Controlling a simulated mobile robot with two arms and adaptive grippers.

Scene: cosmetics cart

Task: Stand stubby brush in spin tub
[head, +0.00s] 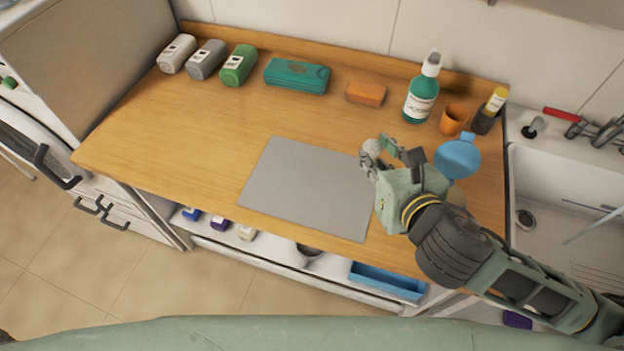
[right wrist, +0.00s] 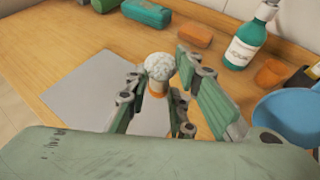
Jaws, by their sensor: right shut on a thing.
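The stubby brush (right wrist: 160,72) has a round, speckled pale head and an orange band below it. My right gripper (head: 392,153) is shut on it, with the pale head (head: 371,148) sticking out past the fingers in the head view. The brush is near the right edge of the grey mat; its lower end is hidden by my gripper. Which thing is the spin tub is not clear: an orange cup (head: 453,120) and a round blue vessel (head: 459,157) stand right of my gripper. The blue vessel also shows in the right wrist view (right wrist: 292,115). My left gripper is not in view.
A grey mat (head: 300,190) lies empty on the wooden counter. A green pump bottle (head: 421,97), a dark holder with a yellow-topped item (head: 484,122), an orange block (head: 366,94) and a teal case (head: 297,76) stand behind. A sink (head: 560,195) is at right.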

